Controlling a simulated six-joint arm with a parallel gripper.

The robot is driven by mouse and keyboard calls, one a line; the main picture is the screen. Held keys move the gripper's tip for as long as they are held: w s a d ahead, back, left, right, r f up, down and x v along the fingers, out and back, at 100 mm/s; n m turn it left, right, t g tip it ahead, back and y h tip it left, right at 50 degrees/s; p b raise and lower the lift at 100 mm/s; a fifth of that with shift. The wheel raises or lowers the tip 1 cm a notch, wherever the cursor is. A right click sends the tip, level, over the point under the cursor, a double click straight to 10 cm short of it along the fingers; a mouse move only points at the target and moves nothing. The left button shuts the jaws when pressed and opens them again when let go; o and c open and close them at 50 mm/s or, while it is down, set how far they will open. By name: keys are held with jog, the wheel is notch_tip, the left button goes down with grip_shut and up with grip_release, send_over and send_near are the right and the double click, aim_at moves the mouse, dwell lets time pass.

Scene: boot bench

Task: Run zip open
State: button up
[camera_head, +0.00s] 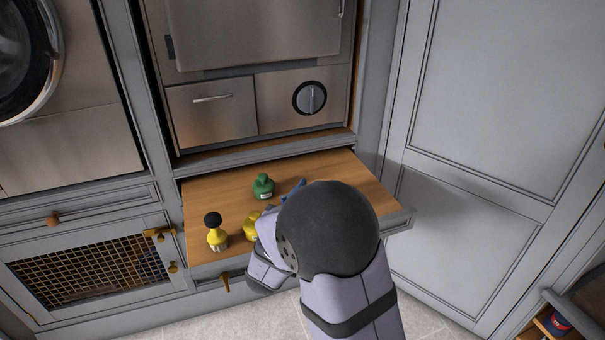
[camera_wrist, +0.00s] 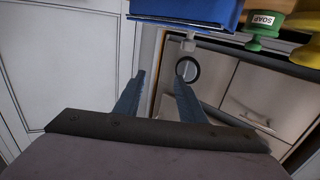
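In the wrist view a blue item (camera_wrist: 185,10) shows at the top edge, cut off by the frame. A small pale piece (camera_wrist: 189,43) sticks out from its lower edge; I cannot tell if it is a zip pull, and no zip teeth can be made out. My gripper (camera_wrist: 161,82) has its two blue fingers apart, with nothing between them. The pale piece lies beyond the fingertips, apart from them. In the head view my own arm hides most of the work spot; only a small blue part shows beside it.
A wooden pull-out board (camera_head: 225,195) holds a green soap bottle (camera_head: 263,188), a yellow bottle with a black top (camera_head: 216,236) and another yellow item (camera_head: 251,225) partly behind my arm. A steel appliance with a dial (camera_head: 310,98) stands behind.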

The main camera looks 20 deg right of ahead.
jog(key=w+d+r+h+p, duration=0.1)
jog(key=w+d+r+p, duration=0.15)
jog(key=r+p, duration=0.5)
jog(key=w+d+r+p, duration=0.1)
jog(key=d+r+p, duration=0.3)
jog(key=r+p, duration=0.35)
jog(key=w+a+r+n+t+y+p, duration=0.2)
jog(key=w+a+r+n+y+p, duration=0.25)
jog(key=w, duration=0.45)
jog(key=w+a+f+n+g+y+p, duration=0.1)
jog(key=w+a+f+n+g+y, duration=0.2)
jog(key=a+f+y, duration=0.5)
jog(key=s+d+f+m+g+h, duration=0.2)
jog(key=s+d+f+m+g, duration=0.2)
jog(key=s+f+m+g, duration=0.3)
jog(key=s+g, duration=0.2)
jog(key=s, duration=0.3)
jog(key=shift+d+f+h, duration=0.15)
jog(key=shift+f+h, duration=0.1)
jog(key=shift+h, duration=0.1)
